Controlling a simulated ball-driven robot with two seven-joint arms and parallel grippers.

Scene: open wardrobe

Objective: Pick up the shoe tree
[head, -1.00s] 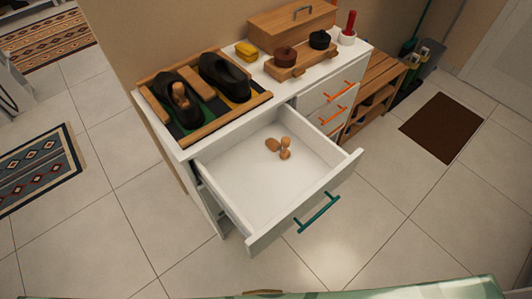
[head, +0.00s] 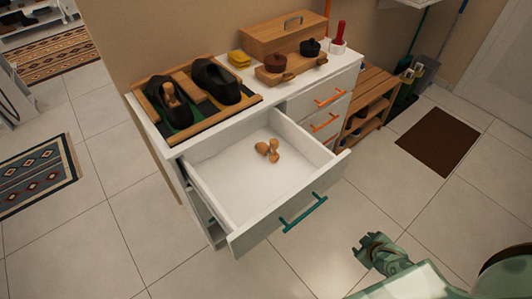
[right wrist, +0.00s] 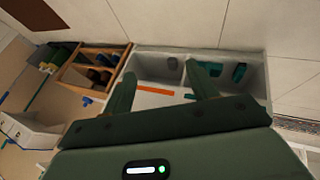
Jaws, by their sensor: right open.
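A wooden shoe tree (head: 268,151) with rounded knobs lies in the open white drawer (head: 238,204), towards its back. Another wooden shoe tree (head: 170,94) sits in the left one of two black shoes on the dresser top. My right gripper (head: 364,250) is at the lower right, out in front of the drawer and to its right, apart from it. In the right wrist view its two fingers (right wrist: 164,84) are spread with nothing between them. My left gripper is out of view.
The dresser top holds the shoe tray (head: 236,105), a yellow block (head: 239,58), a wooden box (head: 287,38) and a polish stand (head: 290,67). The drawer's teal handle (head: 303,213) sticks out in front. A wooden rack (head: 372,97) stands right of the dresser. The floor in front is clear.

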